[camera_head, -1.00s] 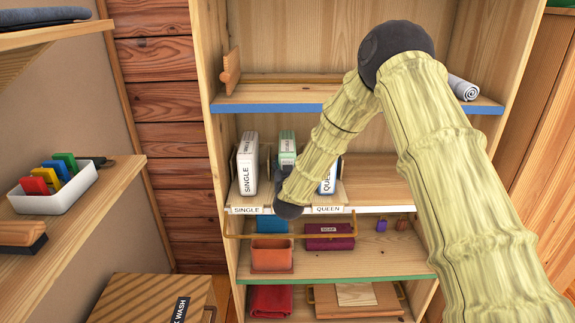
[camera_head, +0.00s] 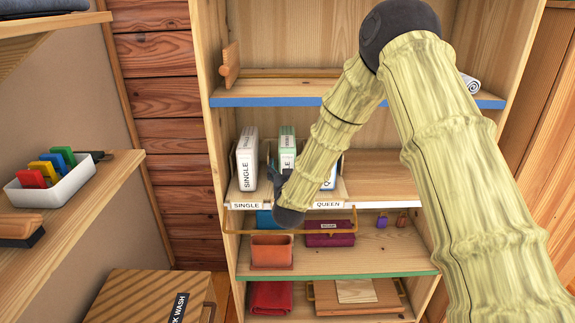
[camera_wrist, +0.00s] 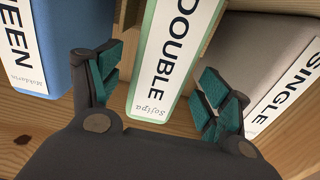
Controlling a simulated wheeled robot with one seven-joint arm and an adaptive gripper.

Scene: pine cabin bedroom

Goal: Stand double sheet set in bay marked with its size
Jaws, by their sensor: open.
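The double sheet set (camera_head: 287,145), a white pack with green edges, stands upright in the middle of the shelf row. Its DOUBLE label shows in the wrist view (camera_wrist: 165,60). My gripper (camera_head: 279,178) is open in front of it. In the wrist view the teal-padded fingers (camera_wrist: 160,70) lie on either side of the pack's near end, with gaps visible. The single set (camera_head: 246,160) stands at the left, over the SINGLE tag (camera_head: 246,206). The blue queen set (camera_head: 328,178) stands at the right, partly behind my arm, over the QUEEN tag (camera_head: 328,205). My gripper hides the middle tag.
A brass rail (camera_head: 340,232) runs below the white shelf edge. The lower shelf holds a terracotta pot (camera_head: 271,252) and a maroon bundle (camera_head: 330,240). The white shelf is bare to the right (camera_head: 380,188). A side shelf with a peg tray (camera_head: 55,190) stands at left.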

